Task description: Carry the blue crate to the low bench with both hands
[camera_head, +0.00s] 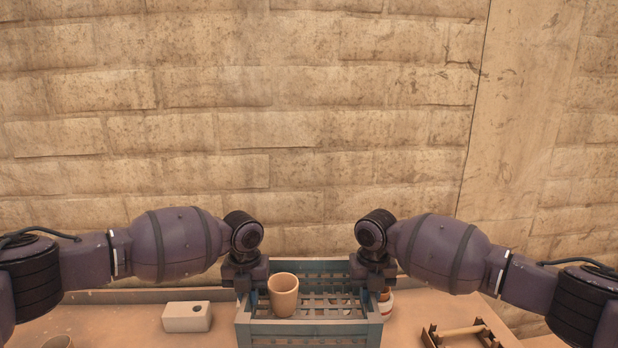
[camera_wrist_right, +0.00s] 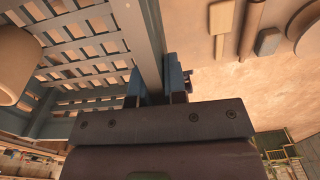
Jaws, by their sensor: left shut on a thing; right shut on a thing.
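The blue crate (camera_head: 310,331) is at the bottom middle of the head view, with slatted sides and a lattice floor. It looks level, and its lower part is cut off. An orange-tan cup (camera_head: 283,296) stands inside it at the left. My left gripper (camera_head: 246,284) is shut on the crate's left side. My right gripper (camera_head: 372,278) is shut on its right side. In the right wrist view the fingers (camera_wrist_right: 160,88) straddle the crate's side wall (camera_wrist_right: 147,35). I cannot tell which surface is the low bench, or whether the crate touches anything below.
A tan tabletop (camera_head: 125,322) spreads around the crate, against a stone-block wall (camera_head: 300,130). A white block (camera_head: 187,317) lies left of the crate. A red-and-white container (camera_head: 386,303) is close at its right. A wooden frame (camera_head: 462,334) lies further right; a cup (camera_head: 57,342) shows bottom left.

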